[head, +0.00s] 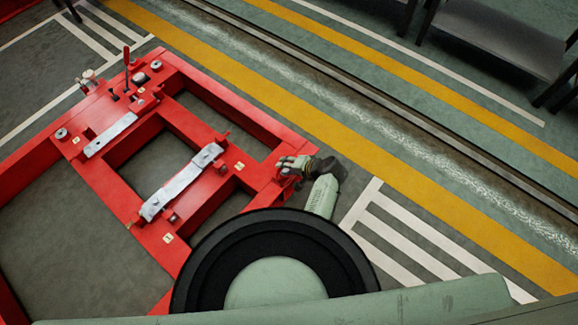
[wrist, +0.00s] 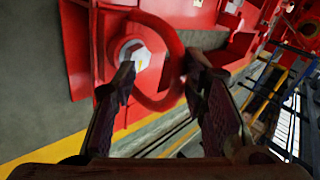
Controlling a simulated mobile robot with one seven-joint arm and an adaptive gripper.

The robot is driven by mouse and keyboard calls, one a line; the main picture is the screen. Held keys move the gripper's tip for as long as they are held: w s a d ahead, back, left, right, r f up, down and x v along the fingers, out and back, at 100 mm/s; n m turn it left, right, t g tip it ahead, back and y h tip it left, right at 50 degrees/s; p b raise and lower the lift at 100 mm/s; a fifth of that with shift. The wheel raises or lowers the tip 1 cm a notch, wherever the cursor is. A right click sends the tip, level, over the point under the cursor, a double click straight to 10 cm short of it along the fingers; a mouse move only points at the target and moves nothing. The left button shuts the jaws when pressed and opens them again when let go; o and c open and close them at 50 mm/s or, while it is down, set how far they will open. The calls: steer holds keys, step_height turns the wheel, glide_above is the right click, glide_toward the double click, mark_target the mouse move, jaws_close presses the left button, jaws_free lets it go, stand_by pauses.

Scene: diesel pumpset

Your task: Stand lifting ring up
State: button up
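The red lifting ring (wrist: 176,48) shows in the wrist view as a thick curved loop at the side of the red frame. It sits just beyond my fingertips, with its lower part between them. My gripper (wrist: 162,78) is open, one finger on each side, and the right fingertip is close to or touching the ring's right side. I cannot tell which. In the head view my gripper (head: 290,167) is at the right corner of the red frame (head: 247,120), and the ring is not distinguishable there. The ring's exact tilt is hard to tell.
A pale round fitting (wrist: 133,52) shows behind the ring. Metal plates (head: 182,182) and small fittings lie on the frame. Open floor with yellow and white lines (head: 400,195) is to the right. Dark-legged tables (head: 500,38) stand at the upper right.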

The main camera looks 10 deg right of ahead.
steer(key=shift+s+f, duration=0.1)
steer(key=s+d+f, duration=0.1)
steer(key=s+d, duration=0.8)
steer(key=shift+f, duration=0.25)
stand_by(0.8)
steer(key=shift+s+f, duration=0.1)
stand_by(0.4)
steer(key=s+d+r, duration=0.2)
steer(key=d+r, duration=0.2)
steer(key=r, duration=0.3)
steer(key=shift+s+r, duration=0.15)
steer(key=shift+r, duration=0.15)
